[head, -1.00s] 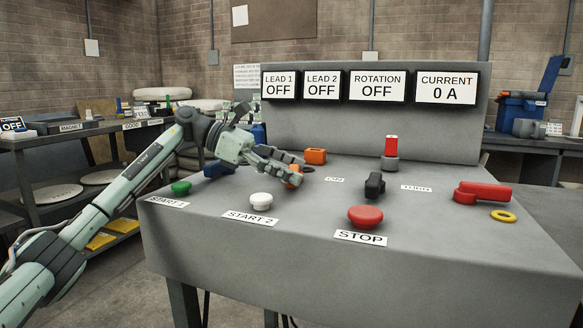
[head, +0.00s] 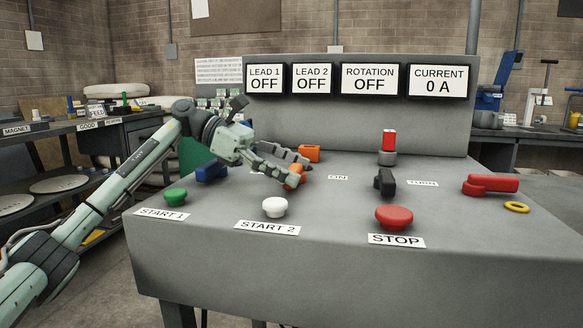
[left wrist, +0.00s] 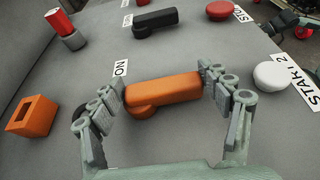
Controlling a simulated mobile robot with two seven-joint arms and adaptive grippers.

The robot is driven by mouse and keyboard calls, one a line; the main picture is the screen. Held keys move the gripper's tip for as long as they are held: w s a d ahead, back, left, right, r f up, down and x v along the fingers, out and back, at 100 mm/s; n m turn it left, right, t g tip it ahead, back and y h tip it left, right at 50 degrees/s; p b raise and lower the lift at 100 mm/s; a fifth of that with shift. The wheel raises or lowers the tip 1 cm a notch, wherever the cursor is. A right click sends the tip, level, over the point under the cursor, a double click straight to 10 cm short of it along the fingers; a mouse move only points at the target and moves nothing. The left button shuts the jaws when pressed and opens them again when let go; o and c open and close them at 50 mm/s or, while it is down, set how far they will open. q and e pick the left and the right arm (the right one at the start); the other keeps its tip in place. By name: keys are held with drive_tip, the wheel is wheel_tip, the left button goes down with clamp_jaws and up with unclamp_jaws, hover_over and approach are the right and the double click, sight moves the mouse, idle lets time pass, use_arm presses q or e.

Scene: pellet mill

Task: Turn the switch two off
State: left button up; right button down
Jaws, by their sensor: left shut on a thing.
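An orange switch handle (head: 294,177) sits on the grey console behind the white START 2 button (head: 274,207). My left gripper (head: 298,169) is down at this handle and hides part of it. In the left wrist view the orange handle (left wrist: 163,92) lies lengthwise between the two fingers of my left gripper (left wrist: 162,84), one at each end, and the gripper is shut on it. An ON label (left wrist: 121,70) lies beside it. The LEAD 2 display (head: 312,79) reads OFF.

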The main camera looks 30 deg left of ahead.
use_arm(q)
drive_tip(key=shift+s+d+f, duration=0.15)
drive_tip(key=shift+s+f, duration=0.05)
drive_tip(key=shift+f, duration=0.3)
drive_tip(key=o, duration=1.6)
drive_tip(key=shift+o, duration=0.2)
drive_tip(key=shift+a+r, duration=0.2)
drive_tip(key=shift+r, duration=0.1)
drive_tip(key=shift+a+r, duration=0.15)
drive_tip(key=shift+a, duration=0.2)
drive_tip(key=v, duration=0.9)
drive_tip(key=shift+a+r, duration=0.1)
drive_tip(key=shift+a, duration=0.15)
drive_tip(key=shift+v, duration=0.75)
